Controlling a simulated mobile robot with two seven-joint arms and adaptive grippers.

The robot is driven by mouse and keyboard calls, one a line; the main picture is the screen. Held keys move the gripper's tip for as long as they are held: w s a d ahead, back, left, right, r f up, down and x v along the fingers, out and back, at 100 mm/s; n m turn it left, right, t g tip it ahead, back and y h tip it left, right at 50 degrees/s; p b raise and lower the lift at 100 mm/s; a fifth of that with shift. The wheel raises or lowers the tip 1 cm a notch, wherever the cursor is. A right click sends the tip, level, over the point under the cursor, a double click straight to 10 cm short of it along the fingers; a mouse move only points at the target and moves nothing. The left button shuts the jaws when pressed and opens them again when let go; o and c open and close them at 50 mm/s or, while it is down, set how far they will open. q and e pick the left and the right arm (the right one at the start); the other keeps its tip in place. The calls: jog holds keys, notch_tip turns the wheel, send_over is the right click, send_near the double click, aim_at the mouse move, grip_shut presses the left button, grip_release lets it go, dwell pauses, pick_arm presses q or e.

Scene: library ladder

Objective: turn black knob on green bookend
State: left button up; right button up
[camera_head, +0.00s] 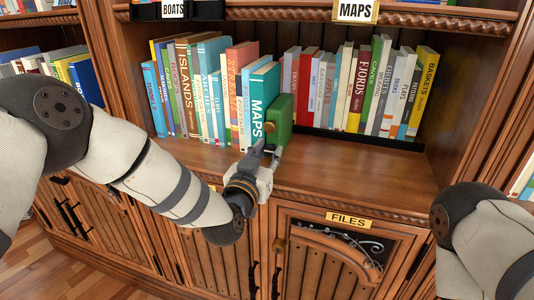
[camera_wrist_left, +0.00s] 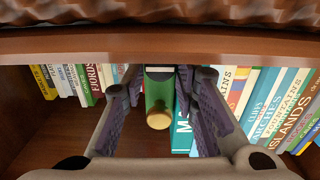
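The green bookend (camera_head: 281,118) stands upright on the wooden shelf, beside the teal MAPS book (camera_head: 262,92). A round knob (camera_head: 269,126) on its front face looks brass or gold, not black. In the left wrist view the bookend (camera_wrist_left: 159,90) is in the middle, with the gold knob (camera_wrist_left: 158,118) facing me. My left gripper (camera_head: 269,151) is in front of the bookend. In the wrist view its two fingers (camera_wrist_left: 163,88) are spread apart on either side of the knob, with gaps visible. My right arm shows at the right edge, but its gripper is out of view.
Upright books fill the shelf on the left (camera_head: 185,85) and right (camera_head: 350,88) of the bookend. The shelf board (camera_head: 350,165) in front is bare. A carved upper shelf edge (camera_head: 420,18) runs above. Cabinet doors with a FILES label (camera_head: 348,220) are below.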

pick_arm(q)
jog(key=v, duration=1.2)
jog(key=shift+r, duration=0.1)
jog(key=s+a+f+n+g+y, duration=0.1)
jog(key=s+a+f+g, duration=0.35)
jog(key=s+f, duration=0.5)
jog(key=s+a+f+g+y, duration=0.1)
jog(key=s+a+f+g, duration=0.35)
jog(key=f, duration=0.85)
jog(key=s+a+f+n+g+y, duration=0.1)
jog(key=s+a+f+g, duration=0.1)
jog(key=s, duration=0.7)
jog(key=s+a+f+n+g+y, duration=0.1)
jog(key=s+a+g, duration=0.3)
jog(key=s, duration=0.6)
jog(key=s+a+f+g+y+p, duration=0.1)
jog(key=s+a+f+g, duration=0.1)
jog(key=s, duration=0.8)
jog(key=a+g, duration=0.1)
jog(key=g, duration=0.1)
jog(key=shift+f+n+g+y, duration=0.3)
jog(key=shift+f+n+g, duration=0.05)
jog(key=shift+n+g, duration=0.05)
pick_arm(e)
jog(key=shift+w+r+t, duration=0.3)
jog(key=shift+w+r, duration=0.3)
